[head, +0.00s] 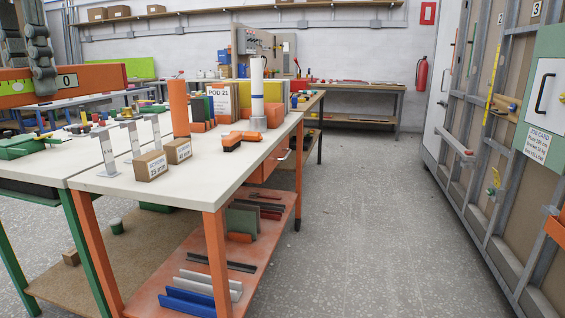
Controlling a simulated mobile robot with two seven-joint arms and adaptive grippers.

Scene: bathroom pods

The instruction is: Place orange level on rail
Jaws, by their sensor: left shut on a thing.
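My left gripper (42,66) is at the upper left, shut on the orange level (102,80). The level is a long orange bar with a dark "0" mark and a yellow-green vial at its left. It is held roughly horizontal above the back of the left workbench, and its left end is cut off by the frame. On the right, the grey metal wall frame has horizontal rails (458,147); which one is the task's rail I cannot tell. My right gripper is not in view.
A white-topped bench (215,175) carries small boxes (150,166), metal brackets, an orange cylinder (180,108) and a white roll. Its lower shelf holds several coloured rails. The grey floor (370,230) between bench and wall frame is clear. A fire extinguisher (420,73) hangs at the back.

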